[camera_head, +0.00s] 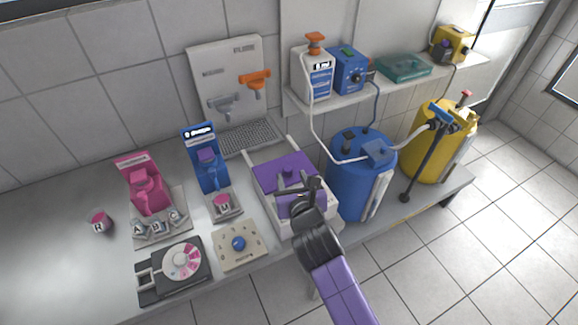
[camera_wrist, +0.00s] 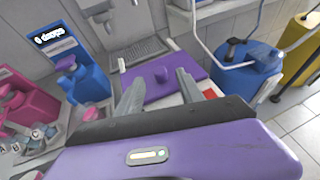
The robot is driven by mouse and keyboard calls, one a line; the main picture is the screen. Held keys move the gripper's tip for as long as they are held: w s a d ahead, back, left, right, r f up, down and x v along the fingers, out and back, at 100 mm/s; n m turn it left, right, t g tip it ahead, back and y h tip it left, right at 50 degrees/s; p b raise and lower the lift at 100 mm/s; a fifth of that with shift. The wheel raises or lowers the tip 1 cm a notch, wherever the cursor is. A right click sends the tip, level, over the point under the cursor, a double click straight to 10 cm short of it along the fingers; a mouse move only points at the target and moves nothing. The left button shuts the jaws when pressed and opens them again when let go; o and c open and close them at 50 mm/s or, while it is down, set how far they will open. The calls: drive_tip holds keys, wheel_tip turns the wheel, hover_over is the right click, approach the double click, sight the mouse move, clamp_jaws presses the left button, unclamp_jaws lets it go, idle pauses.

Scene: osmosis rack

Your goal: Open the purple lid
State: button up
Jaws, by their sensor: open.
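The purple lid (camera_head: 278,172) lies flat and closed on a white box (camera_head: 270,207) on the bench. My gripper (camera_head: 298,188) is open and empty above the front part of the lid. Part of the box front is hidden by my arm.
A blue dispenser (camera_head: 205,158) and a beige dial plate (camera_head: 239,246) stand left of the box. A blue tank (camera_head: 360,180) stands close on its right. A shelf (camera_head: 390,88) with bottles and a teal tray (camera_head: 404,67) is above. A drain board (camera_head: 249,138) lies behind.

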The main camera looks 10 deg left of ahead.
sight(288, 169)
drive_tip(key=shift+x, duration=3.4)
clamp_jaws()
